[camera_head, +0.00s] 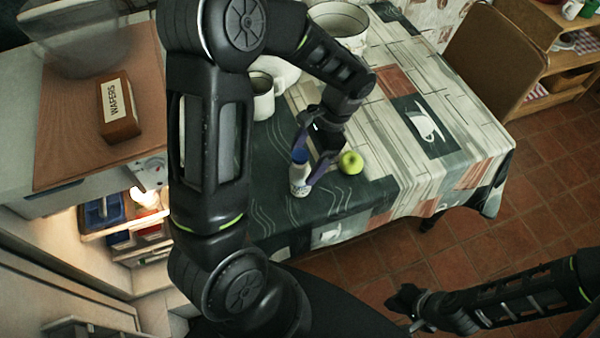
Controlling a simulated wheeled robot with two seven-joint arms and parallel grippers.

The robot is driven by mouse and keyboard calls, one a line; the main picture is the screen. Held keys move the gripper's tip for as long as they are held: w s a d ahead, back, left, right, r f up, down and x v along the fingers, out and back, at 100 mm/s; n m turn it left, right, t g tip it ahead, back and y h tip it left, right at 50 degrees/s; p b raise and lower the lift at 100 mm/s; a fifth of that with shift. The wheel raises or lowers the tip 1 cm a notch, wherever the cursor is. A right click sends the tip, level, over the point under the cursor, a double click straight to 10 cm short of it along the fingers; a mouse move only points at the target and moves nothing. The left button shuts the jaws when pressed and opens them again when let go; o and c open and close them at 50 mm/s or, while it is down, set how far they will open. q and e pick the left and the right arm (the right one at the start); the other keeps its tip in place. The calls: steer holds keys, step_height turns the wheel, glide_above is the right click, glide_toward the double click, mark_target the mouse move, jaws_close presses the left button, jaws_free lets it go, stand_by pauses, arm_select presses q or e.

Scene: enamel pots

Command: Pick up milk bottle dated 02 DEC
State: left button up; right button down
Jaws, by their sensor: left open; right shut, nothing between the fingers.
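A small white bottle with a blue cap (299,178) stands on the table near its front edge. Any date on it is too small to read. My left gripper (304,168) reaches down over the table, open, with its purple fingers at the bottle; I cannot tell whether they touch it. My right gripper (402,308) is low at the right, over the floor and away from the table, shut and empty.
A green apple (351,162) lies just right of the bottle. Enamel mugs and a large pot (338,22) stand farther back on the patterned tablecloth (460,130). A wafers box (118,106) sits on the left counter. The table's right side is clear.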

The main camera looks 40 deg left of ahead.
arm_select(q)
steer(key=shift+p+x, duration=0.35)
steer(key=shift+x, duration=1.6)
steer(key=shift+c, duration=0.2)
jaws_close()
steer(key=shift+w, duration=0.1)
